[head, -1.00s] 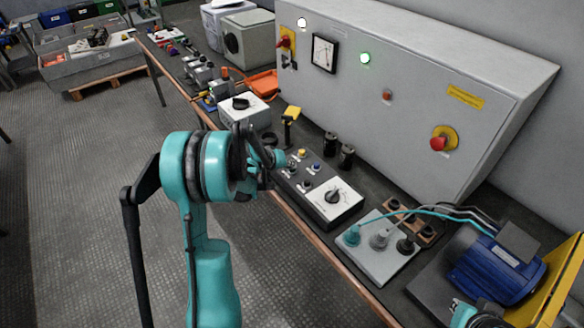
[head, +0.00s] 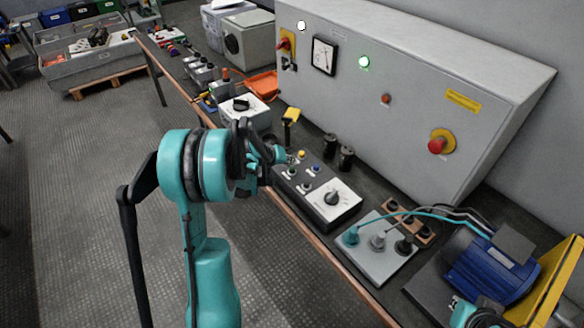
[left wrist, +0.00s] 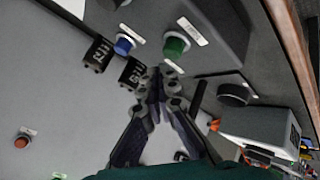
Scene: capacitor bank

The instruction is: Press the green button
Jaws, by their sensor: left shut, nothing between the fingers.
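The green button (left wrist: 176,46) is a round green cap with a white label beside it on a dark box, seen at the top of the left wrist view. In the head view it shows small and dark (head: 291,171) at the near left of the control box (head: 330,213). A blue button (left wrist: 124,45) sits beside it. My left gripper (left wrist: 155,78) is shut and empty. Its tips point toward the box and appear just short of the green button in the left wrist view; the exact gap cannot be told. In the head view the left gripper (head: 280,156) is over the box's left end.
Two black cylinders (head: 346,158) stand behind the control box. A yellow-topped post (head: 291,114) and a box with a black knob (head: 244,110) are to the left. A grey panel with a lit green lamp (head: 364,62) rises behind. A grey plate with cables (head: 378,262) lies right.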

